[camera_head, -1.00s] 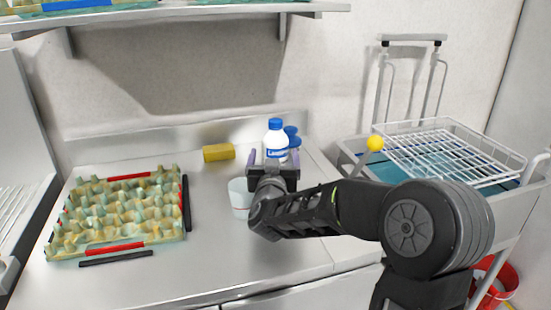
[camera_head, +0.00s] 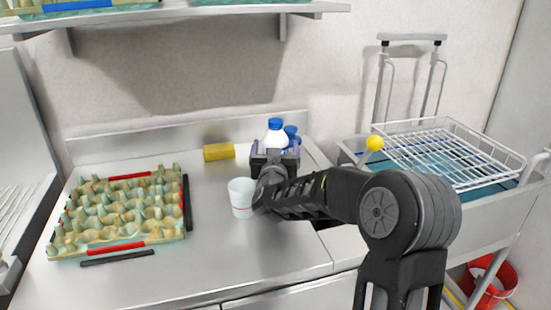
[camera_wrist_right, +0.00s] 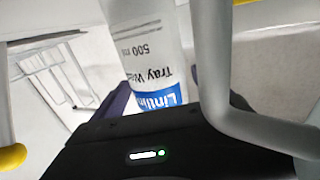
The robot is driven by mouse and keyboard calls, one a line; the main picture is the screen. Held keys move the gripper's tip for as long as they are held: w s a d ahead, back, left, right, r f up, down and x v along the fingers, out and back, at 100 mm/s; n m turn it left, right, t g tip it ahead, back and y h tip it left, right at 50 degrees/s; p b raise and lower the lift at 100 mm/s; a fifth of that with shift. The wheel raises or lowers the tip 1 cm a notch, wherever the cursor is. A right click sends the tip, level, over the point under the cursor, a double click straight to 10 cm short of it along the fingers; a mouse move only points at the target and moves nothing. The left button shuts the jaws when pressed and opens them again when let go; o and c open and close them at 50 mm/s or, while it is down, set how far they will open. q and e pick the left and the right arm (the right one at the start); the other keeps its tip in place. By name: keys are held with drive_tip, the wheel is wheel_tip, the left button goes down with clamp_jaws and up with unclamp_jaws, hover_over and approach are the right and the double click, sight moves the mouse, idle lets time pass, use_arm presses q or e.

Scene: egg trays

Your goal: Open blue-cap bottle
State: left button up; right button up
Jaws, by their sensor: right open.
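The white bottle with a blue cap (camera_head: 275,130) stands upright near the back of the counter, its lower part hidden behind my gripper. My right gripper (camera_head: 275,153) is open in front of it, with purple fingers at its sides. In the right wrist view the bottle's labelled body (camera_wrist_right: 153,45) shows upside down between the fingers of the right gripper (camera_wrist_right: 158,95); its cap is out of that view. I cannot tell whether the fingers touch it. My left gripper is not in view.
A second blue-capped item (camera_head: 291,133) stands close behind on the right. A white cup (camera_head: 241,198) stands left of my right wrist. A yellow block (camera_head: 218,152) lies at the back. An egg tray (camera_head: 172,236) sits left. A cart with a wire basket (camera_head: 450,150) stands right.

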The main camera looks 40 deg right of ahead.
drive_tip(key=shift+c, duration=0.5)
clamp_jaws()
drive_tip(key=shift+r, duration=0.1)
idle(0.5)
